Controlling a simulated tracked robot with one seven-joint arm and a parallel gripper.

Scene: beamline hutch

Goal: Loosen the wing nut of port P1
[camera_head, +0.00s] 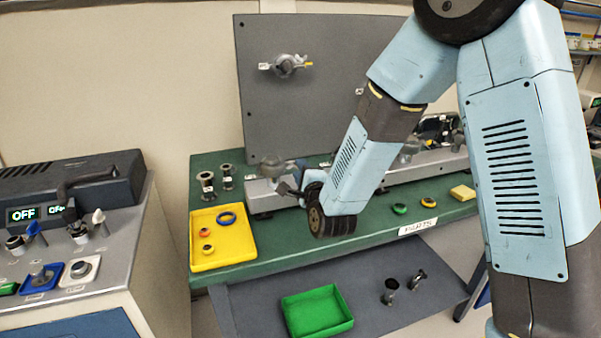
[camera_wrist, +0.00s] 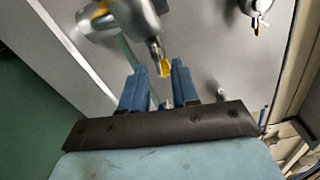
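In the wrist view, my gripper (camera_wrist: 159,66) is open, with its two blue fingers apart. A yellow-tipped wing nut (camera_wrist: 166,69) on a silver clamp fitting (camera_wrist: 130,20) shows just beyond and between the fingertips; I cannot tell whether they touch. In the head view, my gripper (camera_head: 284,188) is partly hidden by my wrist, beside a silver fitting (camera_head: 271,166) at the left end of the bench rail. Another clamp fitting (camera_head: 287,65) with a yellow-tipped part is on the upright grey panel (camera_head: 330,130). I cannot read which label is P1.
A yellow tray (camera_head: 222,255) with several rings lies on the green bench (camera_head: 300,255), left of my gripper. Metal flanges (camera_head: 207,186) stand behind it. A green tray (camera_head: 318,312) sits on the lower shelf. A control console (camera_head: 70,250) stands at left.

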